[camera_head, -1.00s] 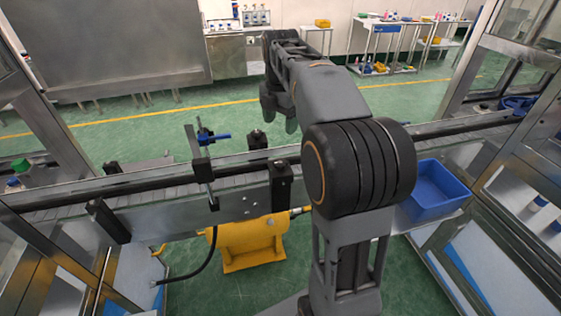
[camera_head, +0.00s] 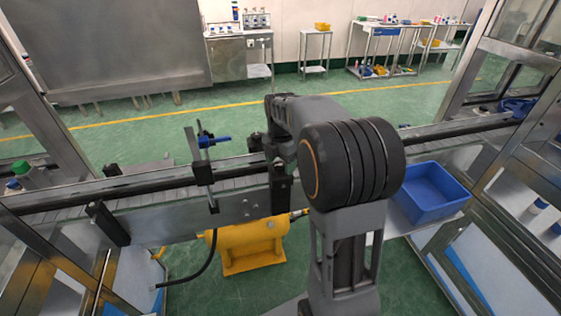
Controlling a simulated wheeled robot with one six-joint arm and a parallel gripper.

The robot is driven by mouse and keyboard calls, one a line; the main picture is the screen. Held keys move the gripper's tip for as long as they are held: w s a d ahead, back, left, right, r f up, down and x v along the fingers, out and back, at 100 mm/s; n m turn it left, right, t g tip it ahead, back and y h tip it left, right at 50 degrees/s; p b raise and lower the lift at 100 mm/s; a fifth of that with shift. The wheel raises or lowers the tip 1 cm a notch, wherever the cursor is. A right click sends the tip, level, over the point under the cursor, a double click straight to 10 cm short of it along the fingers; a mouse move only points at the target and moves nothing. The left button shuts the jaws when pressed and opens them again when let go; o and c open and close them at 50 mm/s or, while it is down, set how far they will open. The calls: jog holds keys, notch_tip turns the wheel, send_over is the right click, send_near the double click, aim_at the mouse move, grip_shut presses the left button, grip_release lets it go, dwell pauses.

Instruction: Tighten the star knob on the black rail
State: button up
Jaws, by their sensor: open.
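The black rail (camera_head: 150,184) runs across the picture along the conveyor, from the left frame to the right one. Small black clamp blocks sit along it, one at left (camera_head: 113,170) and one near the middle (camera_head: 257,141). The star knob is too small or hidden for me to make out. My gripper (camera_head: 275,157) is low at the rail near the middle black post (camera_head: 281,188), largely hidden by my own arm. It looks open, and I see nothing held. Contact with the rail or post cannot be told.
A thin upright bracket with a blue sensor (camera_head: 216,141) rises left of my gripper. A yellow motor-like unit (camera_head: 250,243) lies below the conveyor. A blue bin (camera_head: 433,193) stands at right. Metal frames bound both sides. Green floor lies open behind.

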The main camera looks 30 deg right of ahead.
jog(key=shift+f, duration=0.1)
jog(key=shift+c, duration=0.3)
jog(key=c, duration=0.9)
jog(key=m, duration=0.4)
jog(key=shift+m, duration=0.4)
jog(key=m, duration=0.4)
jog(key=shift+m+p, duration=0.3)
jog(key=m, duration=0.4)
jog(key=shift+m, duration=2.4)
